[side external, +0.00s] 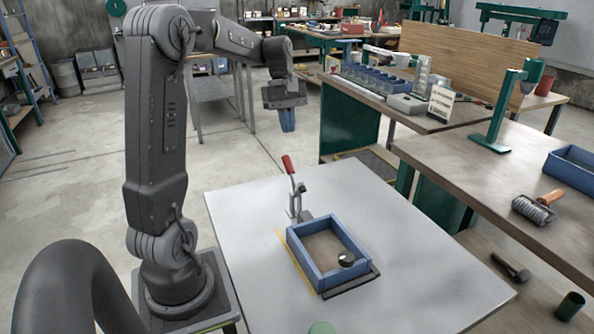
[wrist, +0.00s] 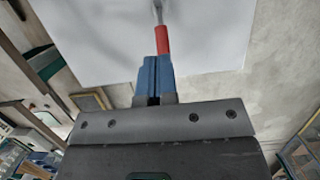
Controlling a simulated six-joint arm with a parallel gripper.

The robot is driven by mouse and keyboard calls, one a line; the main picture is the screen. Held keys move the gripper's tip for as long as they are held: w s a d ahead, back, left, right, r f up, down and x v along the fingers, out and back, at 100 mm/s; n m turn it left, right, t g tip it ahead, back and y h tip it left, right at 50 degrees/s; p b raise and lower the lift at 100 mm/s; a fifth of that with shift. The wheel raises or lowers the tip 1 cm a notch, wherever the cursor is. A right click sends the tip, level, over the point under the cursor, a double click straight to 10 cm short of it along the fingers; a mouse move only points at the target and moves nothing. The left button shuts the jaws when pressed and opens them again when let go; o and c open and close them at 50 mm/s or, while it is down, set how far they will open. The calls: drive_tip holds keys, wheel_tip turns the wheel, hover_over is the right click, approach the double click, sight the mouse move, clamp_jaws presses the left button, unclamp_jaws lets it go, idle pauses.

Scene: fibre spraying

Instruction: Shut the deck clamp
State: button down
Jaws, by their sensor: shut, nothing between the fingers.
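The deck clamp (side external: 298,203) stands on the pale table at the back edge of a blue frame (side external: 322,254). Its lever with a red grip (side external: 287,164) points up, leaning slightly left. In the wrist view the red grip (wrist: 162,42) shows just beyond my fingertips, with part of the metal lever above it. My gripper (side external: 287,125) is up in the air above and behind the clamp, fingers down, clear of the lever in the side view. Its blue fingers (wrist: 154,68) are shut and empty. The rest of the clamp is outside the wrist view.
The blue frame holds a flat brown surface and a black round knob (side external: 346,259). A dark bar lies along its front edge. The pale table (side external: 420,270) is clear to the right. A wooden bench (side external: 480,170) with a roller (side external: 535,207) stands at right.

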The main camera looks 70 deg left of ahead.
approach(302, 189)
drive_tip(key=a+f, duration=0.4)
drive_tip(key=shift+f, duration=0.1)
drive_tip(key=shift+d+f, duration=0.3)
drive_tip(key=shift+d, duration=0.25)
drive_tip(key=shift+d+f, duration=0.3)
drive_tip(key=shift+d, duration=0.3)
drive_tip(key=shift+d+f, duration=0.35)
drive_tip(key=shift+d, duration=0.3)
drive_tip(key=shift+d+f+y, duration=0.15)
drive_tip(key=shift+d+y, duration=0.45)
drive_tip(key=shift+y, duration=0.2)
drive_tip(key=shift+d+f+y, duration=0.2)
drive_tip(key=shift+d+y, duration=0.3)
drive_tip(key=shift+y, duration=0.2)
drive_tip(key=shift+d+f+y, duration=0.25)
drive_tip(key=shift+d+y, duration=0.3)
drive_tip(key=shift+y, duration=0.15)
drive_tip(key=d+f+y, duration=0.2)
drive_tip(key=y, duration=0.1)
drive_tip(key=shift+d+y, duration=0.1)
drive_tip(key=shift+y, duration=0.2)
drive_tip(key=shift+d+f, duration=0.3)
drive_tip(key=shift+f, duration=0.4)
drive_tip(key=shift+d+f, duration=0.35)
drive_tip(key=shift+f, duration=0.35)
